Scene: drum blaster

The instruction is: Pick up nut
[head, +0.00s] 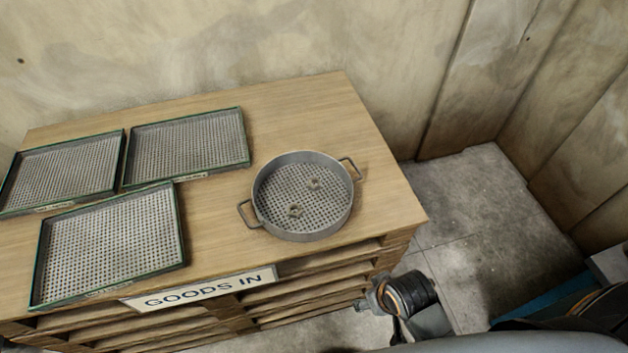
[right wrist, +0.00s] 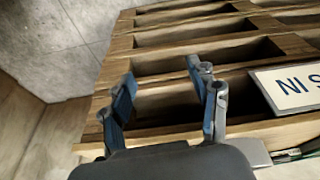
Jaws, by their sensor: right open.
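Two small nuts lie apart on the perforated floor of a round grey metal basket (head: 345,213) with two side handles. One nut (head: 296,211) is nearer the front and the other nut (head: 314,184) is further back and to the right. My right gripper (head: 364,302) is low beside the front right of the table, below its top and away from the basket. In the right wrist view my right gripper (right wrist: 162,76) is open and empty, with its two fingers spread before the slatted table side. Neither nut shows in that view. My left gripper is out of view.
The basket stands on a wooden table (head: 290,115) with slatted shelves below. Three green-rimmed perforated trays, including the front tray (head: 110,245), lie to the left and look empty. A "GOODS IN" sign (head: 203,289) is on the front edge. Open floor (head: 470,200) lies right of the table.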

